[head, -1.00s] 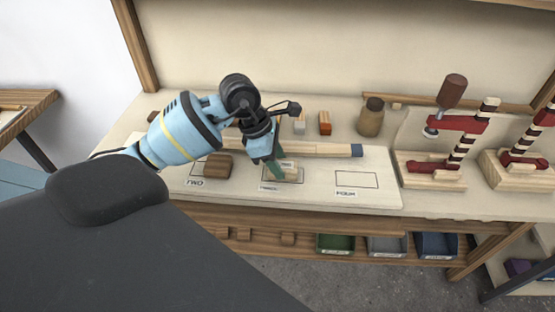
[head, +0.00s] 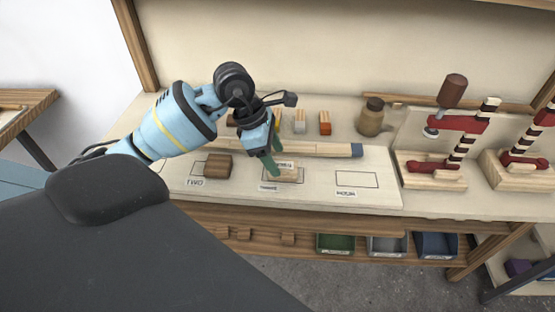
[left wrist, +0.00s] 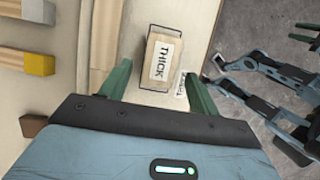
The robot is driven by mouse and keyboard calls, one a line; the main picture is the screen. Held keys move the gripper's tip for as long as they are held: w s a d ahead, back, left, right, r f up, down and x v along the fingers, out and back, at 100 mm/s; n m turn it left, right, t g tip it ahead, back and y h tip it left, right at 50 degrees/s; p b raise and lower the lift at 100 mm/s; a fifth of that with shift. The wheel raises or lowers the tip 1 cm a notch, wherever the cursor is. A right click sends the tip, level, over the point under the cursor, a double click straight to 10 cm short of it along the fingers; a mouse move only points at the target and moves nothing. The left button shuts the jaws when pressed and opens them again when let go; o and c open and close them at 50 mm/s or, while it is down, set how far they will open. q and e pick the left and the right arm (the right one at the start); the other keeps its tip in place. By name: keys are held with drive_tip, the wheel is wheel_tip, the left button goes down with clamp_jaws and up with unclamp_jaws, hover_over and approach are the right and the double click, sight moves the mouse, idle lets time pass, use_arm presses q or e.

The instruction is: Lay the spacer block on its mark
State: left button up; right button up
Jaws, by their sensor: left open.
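A pale wooden spacer block (head: 284,174) lies on the middle outlined mark of the white board (head: 225,187). In the left wrist view the block (left wrist: 158,62) carries a label reading THICK, and a printed label partly shows beside it on the board. My left gripper (head: 273,157) is open, its green fingers just above and behind the block. In the wrist view the open fingers (left wrist: 155,76) stand apart on either side of the block's near end, with nothing gripped. My right gripper is not seen in the head view.
A dark brown block (head: 217,165) lies on the left mark; the right mark (head: 356,180) is bare. A long wooden strip (head: 325,149) runs behind. Bins (head: 386,244) sit below.

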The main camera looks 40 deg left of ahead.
use_arm(q)
drive_tip(key=v, duration=0.9)
drive_tip(key=shift+r, duration=0.3)
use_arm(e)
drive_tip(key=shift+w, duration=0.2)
use_arm(q)
drive_tip(key=shift+s, duration=0.1)
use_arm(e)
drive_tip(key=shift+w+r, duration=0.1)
use_arm(q)
drive_tip(key=shift+f, duration=0.1)
